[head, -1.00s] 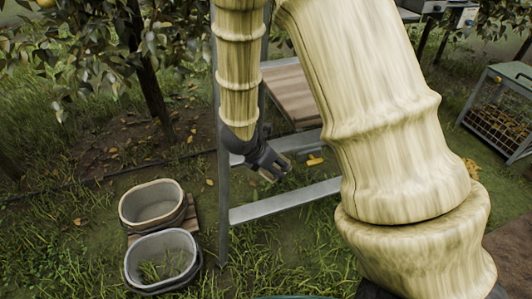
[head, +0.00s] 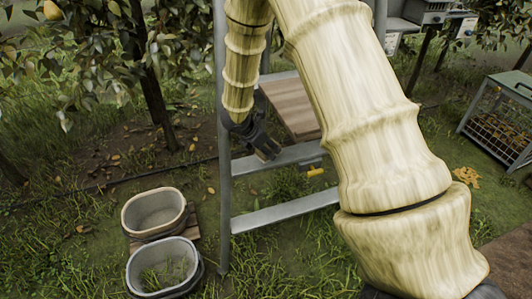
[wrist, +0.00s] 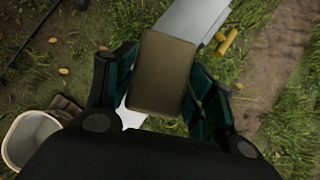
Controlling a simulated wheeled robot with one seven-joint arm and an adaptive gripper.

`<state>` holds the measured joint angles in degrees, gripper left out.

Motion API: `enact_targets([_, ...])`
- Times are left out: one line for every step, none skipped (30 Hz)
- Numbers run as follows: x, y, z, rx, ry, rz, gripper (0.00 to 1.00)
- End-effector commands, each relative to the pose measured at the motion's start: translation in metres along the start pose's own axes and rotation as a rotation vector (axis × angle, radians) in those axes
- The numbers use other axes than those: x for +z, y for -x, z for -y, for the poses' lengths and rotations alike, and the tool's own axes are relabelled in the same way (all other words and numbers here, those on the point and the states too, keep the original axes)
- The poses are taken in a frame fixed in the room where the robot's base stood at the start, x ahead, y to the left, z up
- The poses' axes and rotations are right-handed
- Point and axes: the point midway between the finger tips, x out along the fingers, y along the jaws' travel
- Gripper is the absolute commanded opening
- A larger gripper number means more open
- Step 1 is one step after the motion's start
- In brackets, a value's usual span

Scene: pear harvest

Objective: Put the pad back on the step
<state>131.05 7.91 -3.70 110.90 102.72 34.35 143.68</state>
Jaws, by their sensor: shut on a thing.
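My gripper (wrist: 162,72) is shut on the pad (wrist: 155,88), a flat olive-brown block with rounded corners, between its two dark green-lined fingers. In the head view my gripper (head: 266,148) is beside the metal ladder, near its upper grey step (head: 290,157). A lower grey step (head: 285,212) crosses the ladder below it. In the wrist view a pale step (wrist: 192,17) shows beyond the pad, partly hidden by it. I cannot tell whether the pad touches a step. The pad is mostly hidden in the head view.
Two buckets (head: 154,211) (head: 163,263) stand at lower left. A ladder rail (head: 222,140) is close to my arm.

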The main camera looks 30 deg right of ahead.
Motion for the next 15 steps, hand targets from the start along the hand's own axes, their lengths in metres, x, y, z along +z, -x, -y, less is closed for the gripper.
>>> enact_targets([0.001, -0.001, -0.003, -0.001, 0.0, 0.0, 0.2])
enact_targets([0.002, -0.002, -0.004, -0.001, 0.0, 0.0, 0.2])
enact_targets([0.002, -0.003, -0.005, -0.001, 0.0, 0.0, 0.2])
enact_targets([0.001, -0.003, -0.005, -0.001, 0.0, 0.0, 0.2])
enact_targets([0.001, -0.005, -0.005, -0.001, 0.0, 0.0, 0.2])
enact_targets([-0.001, -0.007, -0.005, -0.001, 0.001, 0.0, 0.2])
enact_targets([-0.003, -0.009, -0.005, -0.001, 0.002, 0.0, 0.2])
enact_targets([-0.004, -0.011, -0.005, -0.001, 0.002, 0.0, 0.2])
enact_targets([-0.007, -0.016, -0.004, -0.002, 0.002, 0.0, 0.2])
enact_targets([-0.009, -0.019, -0.004, -0.002, 0.002, 0.001, 0.2])
enact_targets([-0.011, -0.022, -0.004, -0.003, 0.002, 0.001, 0.2])
enact_targets([-0.013, -0.026, -0.004, -0.002, 0.002, 0.001, 0.2])
enact_targets([-0.015, -0.028, -0.004, -0.002, 0.002, 0.001, 0.2])
enact_targets([-0.016, -0.03, -0.004, -0.002, 0.001, 0.0, 0.2])
enact_targets([-0.017, -0.031, -0.004, -0.001, 0.0, 0.0, 0.2])
